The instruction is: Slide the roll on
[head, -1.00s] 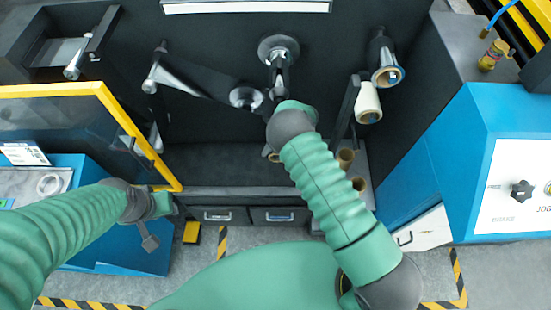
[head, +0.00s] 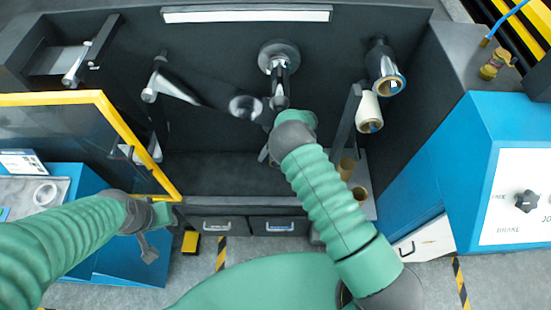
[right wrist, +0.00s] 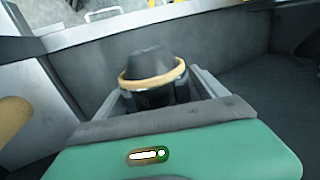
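My right gripper (right wrist: 162,95) is in the middle of the machine bay. In the right wrist view its two grey fingers flank a dark roll (right wrist: 150,98) with a tan ring at its end, and appear shut on it. In the head view my arm hides this roll. A bare metal spindle (head: 279,75) with a round flange sticks out of the back wall, just above my right gripper in the picture. I cannot tell whether roll and spindle touch. My left gripper (head: 148,245) hangs at the left, apart from the roll; its finger opening is unclear.
A metal roller arm (head: 172,88) is at the left. A yellow-framed door (head: 125,140) stands open near my left arm.

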